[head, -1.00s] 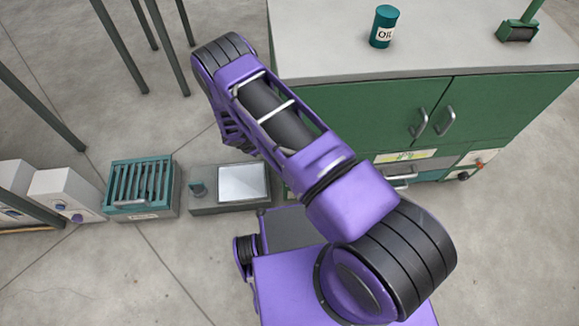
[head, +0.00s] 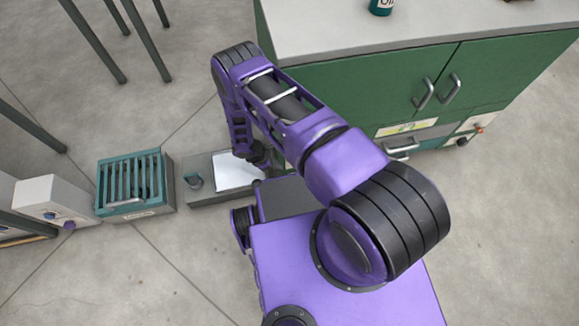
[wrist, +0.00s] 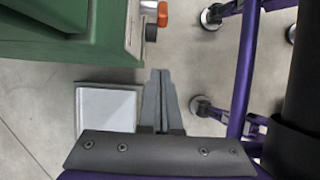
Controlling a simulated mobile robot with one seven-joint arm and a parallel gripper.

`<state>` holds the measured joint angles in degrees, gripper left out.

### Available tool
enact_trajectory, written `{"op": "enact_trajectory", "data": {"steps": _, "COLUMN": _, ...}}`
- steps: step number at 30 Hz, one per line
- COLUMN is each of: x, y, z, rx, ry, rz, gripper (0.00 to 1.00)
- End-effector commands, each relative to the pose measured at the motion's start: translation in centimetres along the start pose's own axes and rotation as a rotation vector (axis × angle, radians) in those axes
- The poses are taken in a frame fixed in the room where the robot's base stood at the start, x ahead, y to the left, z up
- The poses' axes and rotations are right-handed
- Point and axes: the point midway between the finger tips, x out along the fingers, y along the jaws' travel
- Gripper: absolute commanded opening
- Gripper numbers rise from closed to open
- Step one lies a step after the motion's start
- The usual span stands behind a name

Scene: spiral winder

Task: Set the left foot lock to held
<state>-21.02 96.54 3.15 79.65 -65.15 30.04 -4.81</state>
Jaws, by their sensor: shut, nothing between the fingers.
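In the wrist view a pale plate (wrist: 108,108) in a grey frame lies left of my gripper (wrist: 160,74). My gripper is shut and empty, with its fingers together over the floor beside the plate. In the head view my arm hides part of the unit's right end.
A green cabinet (head: 365,95) with two bar handles stands beside my arm; its side fills the wrist view's upper left. An orange knob (wrist: 163,13) and a dark knob (wrist: 151,33) stick out there. A teal slatted box (head: 136,184) stands left of the floor unit.

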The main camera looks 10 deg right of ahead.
Motion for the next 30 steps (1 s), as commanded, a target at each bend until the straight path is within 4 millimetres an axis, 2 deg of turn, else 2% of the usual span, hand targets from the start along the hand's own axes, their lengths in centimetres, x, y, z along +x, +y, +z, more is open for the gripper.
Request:
{"op": "enact_trajectory", "data": {"steps": 16, "x": 10.1, "y": -0.1, "z": 0.1, "rx": 0.001, "ry": -0.001, "rz": -0.002, "gripper": 0.00}}
{"op": "enact_trajectory", "data": {"steps": 18, "x": 9.1, "y": 0.1, "z": 1.3, "rx": -0.001, "ry": -0.001, "rz": 0.000, "gripper": 0.00}}
{"op": "enact_trajectory", "data": {"steps": 24, "x": 8.4, "y": 0.0, "z": 3.2, "rx": 0.000, "ry": 0.000, "rz": 0.000, "gripper": 0.00}}
{"op": "enact_trajectory", "data": {"steps": 30, "x": 8.2, "y": 0.0, "z": 3.8, "rx": -0.001, "ry": 0.000, "rz": 0.000, "gripper": 0.00}}
